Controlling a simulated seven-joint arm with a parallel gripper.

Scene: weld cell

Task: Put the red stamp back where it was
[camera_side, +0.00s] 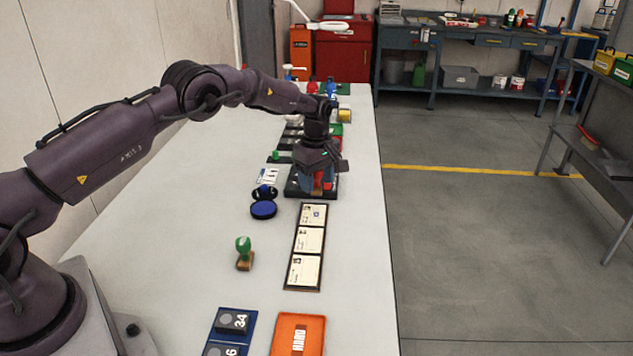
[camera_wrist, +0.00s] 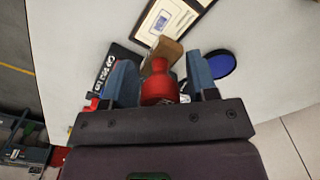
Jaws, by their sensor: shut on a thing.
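My gripper (camera_side: 319,180) is shut on the red stamp, over a dark tray (camera_side: 298,192) near the middle of the table. In the wrist view the red stamp (camera_wrist: 157,88) sits between my two blue fingers, with its wooden base (camera_wrist: 160,55) pointing toward the card strip. In the side view my fingers hide most of the stamp; some red (camera_side: 318,181) shows between them. I cannot tell whether its base touches the tray. The dark tray with white lettering also shows at left in the wrist view (camera_wrist: 106,72).
A card strip (camera_side: 309,242) with three cards lies in front of the tray. An orange item (camera_side: 285,337) lies at the front. More items stand behind my gripper.

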